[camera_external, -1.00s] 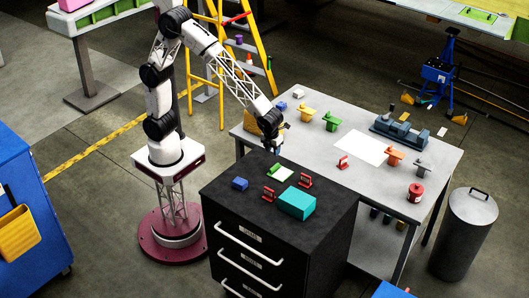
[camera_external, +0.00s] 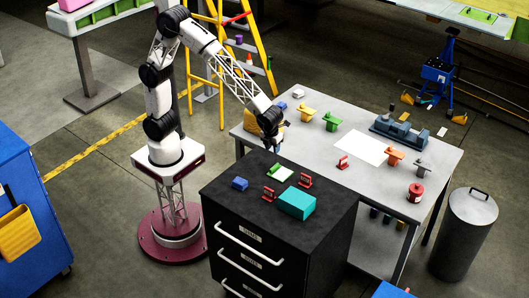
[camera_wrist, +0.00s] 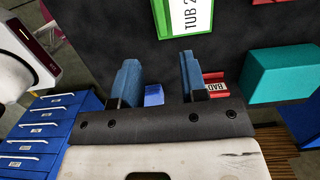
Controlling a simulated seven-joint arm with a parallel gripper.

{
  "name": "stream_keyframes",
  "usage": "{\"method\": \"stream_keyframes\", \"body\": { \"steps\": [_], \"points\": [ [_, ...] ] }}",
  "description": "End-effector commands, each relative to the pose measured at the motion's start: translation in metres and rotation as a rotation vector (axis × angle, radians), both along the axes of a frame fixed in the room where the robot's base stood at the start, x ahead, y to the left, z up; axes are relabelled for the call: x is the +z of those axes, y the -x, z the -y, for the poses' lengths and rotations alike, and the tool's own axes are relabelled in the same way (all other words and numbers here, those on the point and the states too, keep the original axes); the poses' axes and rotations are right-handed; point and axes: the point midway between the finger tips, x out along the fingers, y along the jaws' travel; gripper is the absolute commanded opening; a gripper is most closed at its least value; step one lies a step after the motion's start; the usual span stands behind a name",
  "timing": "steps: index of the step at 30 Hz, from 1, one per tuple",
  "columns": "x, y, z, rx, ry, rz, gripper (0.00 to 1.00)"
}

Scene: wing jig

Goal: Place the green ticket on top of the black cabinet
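The green ticket (camera_external: 280,173), a white card with a green edge, lies on top of the black cabinet (camera_external: 228,192). In the wrist view the ticket (camera_wrist: 188,14) shows at the top edge, partly cut off, with "TUB 2" printed on it. The dark cabinet top (camera_wrist: 235,42) spreads behind it. My gripper (camera_external: 279,148) is above the cabinet's back edge, beyond the ticket and apart from it. In the wrist view its two blue fingers (camera_wrist: 160,68) are spread with nothing held between them.
On the cabinet top are a blue block (camera_external: 240,184), two red holders (camera_external: 269,194) (camera_external: 305,180) and a teal box (camera_external: 297,203). Behind stands a grey table (camera_external: 315,143) with colored parts and a white sheet (camera_external: 361,147). A yellow-brown bin (camera_external: 257,122) is close to my gripper.

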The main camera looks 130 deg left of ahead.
Motion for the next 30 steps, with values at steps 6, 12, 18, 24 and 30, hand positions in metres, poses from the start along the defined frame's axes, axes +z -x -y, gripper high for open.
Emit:
{"method": "stream_keyframes", "body": {
  "steps": [6,12,18,24,30],
  "points": [
    [0.008,0.009,0.004,0.035,0.002,0.01,0.4],
    [0.032,0.036,0.016,0.149,0.011,0.044,0.4],
    [0.064,0.08,0.033,0.33,0.032,0.093,0.4],
    [0.089,0.129,0.051,0.52,0.059,0.136,0.4],
    [0.108,0.178,0.066,0.711,0.092,0.174,0.4]
  ]
}}
